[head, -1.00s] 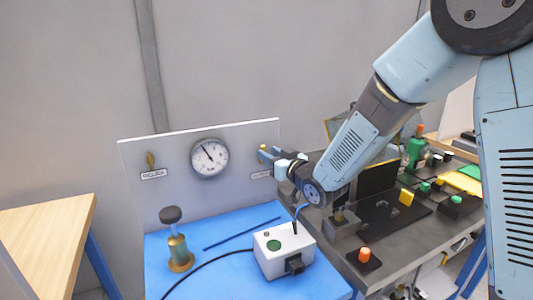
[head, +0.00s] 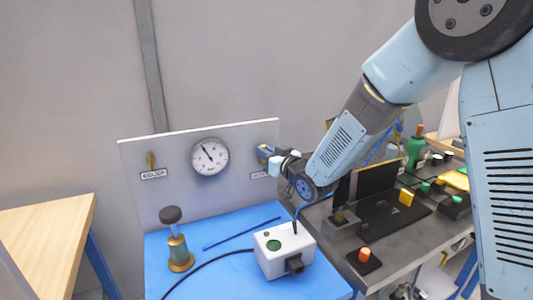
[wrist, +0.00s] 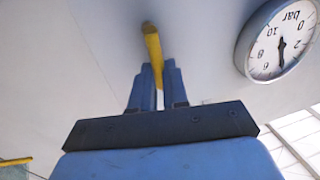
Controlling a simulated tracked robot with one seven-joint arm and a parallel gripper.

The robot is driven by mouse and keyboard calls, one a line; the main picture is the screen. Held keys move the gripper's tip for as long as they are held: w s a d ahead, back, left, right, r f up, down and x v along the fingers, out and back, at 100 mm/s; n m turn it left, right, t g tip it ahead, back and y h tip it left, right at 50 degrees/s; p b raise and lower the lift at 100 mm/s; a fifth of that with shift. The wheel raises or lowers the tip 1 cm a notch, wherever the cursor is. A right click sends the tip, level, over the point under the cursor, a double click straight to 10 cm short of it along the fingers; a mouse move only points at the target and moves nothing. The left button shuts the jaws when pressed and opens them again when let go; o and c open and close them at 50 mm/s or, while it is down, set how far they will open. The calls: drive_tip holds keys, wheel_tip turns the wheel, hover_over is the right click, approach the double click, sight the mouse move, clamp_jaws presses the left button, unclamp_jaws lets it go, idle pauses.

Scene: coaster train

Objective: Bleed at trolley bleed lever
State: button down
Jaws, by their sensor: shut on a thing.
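A grey-white upright panel (head: 230,190) carries a round pressure gauge (head: 210,157) with its needle pointing up and left. The gauge also shows in the wrist view (wrist: 280,42). My gripper (head: 265,152) is at the panel's right edge, above a small label (head: 258,175) partly hidden by it. In the wrist view my gripper (wrist: 156,80) is shut on a yellow lever (wrist: 151,42), which sticks out between the two fingers. A second brass-yellow lever (head: 151,160) stands upright above a label (head: 154,174) at the panel's left.
The blue trolley top (head: 215,270) holds a brass hand pump (head: 178,245), a white box (head: 283,250) with a green button and a dark cable, and a thin blue rod (head: 240,233). A dark bench (head: 375,255) with several coloured parts stands right; a wooden table (head: 45,235) stands left.

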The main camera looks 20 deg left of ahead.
sight(247, 165)
idle(0.4)
drive_tip(key=n, duration=0.1)
drive_tip(key=s+a+n, duration=0.1)
drive_tip(key=n, duration=0.1)
drive_tip(key=n+h, duration=0.1)
drive_tip(key=shift+s+a+f+n, duration=0.15)
drive_tip(key=shift+s+a+n, duration=0.1)
drive_tip(key=shift+n, duration=0.15)
drive_tip(key=n, duration=0.2)
drive_tip(key=s+a+f+n+h, duration=0.1)
drive_tip(key=n, duration=0.2)
drive_tip(key=f+n, duration=0.1)
drive_tip(key=n, duration=0.1)
drive_tip(key=s+a+n+h, duration=0.1)
drive_tip(key=shift+f, duration=0.4)
drive_tip(key=shift+f+n+t+h, duration=0.25)
drive_tip(key=shift+f+n, duration=0.1)
drive_tip(key=shift+n, duration=0.4)
drive_tip(key=shift+f+n+t+h, duration=0.15)
drive_tip(key=shift+f+n+h, duration=0.15)
drive_tip(key=shift+n, duration=0.45)
drive_tip(key=shift+f, duration=0.1)
drive_tip(key=c, duration=1.1)
unclamp_jaws()
drive_tip(key=shift+c, duration=0.2)
